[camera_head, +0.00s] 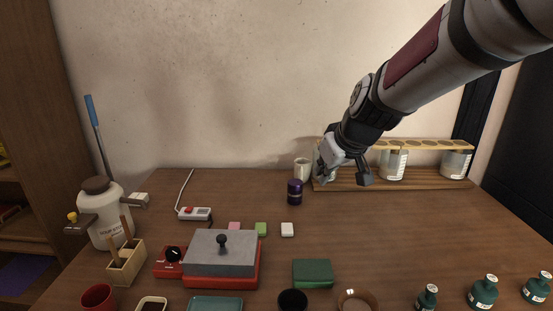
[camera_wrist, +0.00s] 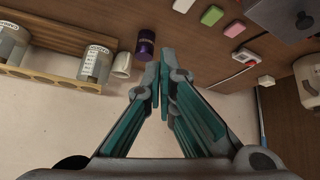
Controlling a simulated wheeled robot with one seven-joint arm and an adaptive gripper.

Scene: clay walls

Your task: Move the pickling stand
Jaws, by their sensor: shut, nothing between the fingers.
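The pickling stand (camera_head: 430,183) is a long wooden rack at the back right of the table, against the wall. It has a pale upper bar with round holes and holds labelled glass jars (camera_head: 392,165). In the wrist view the stand (camera_wrist: 50,79) lies at the upper left with two jars (camera_wrist: 96,64). My gripper (camera_head: 328,175) is in front of the stand's left end in the head view and hides part of it and a jar there. In the wrist view my gripper (camera_wrist: 162,62) is shut and empty, to the right of the stand.
A white cup (camera_head: 302,168) and a purple jar (camera_head: 295,192) stand just left of the stand. A red-based press (camera_head: 221,258), a green box (camera_head: 312,273) and teal bottles (camera_head: 484,292) are nearer the front. The table in front of the stand is clear.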

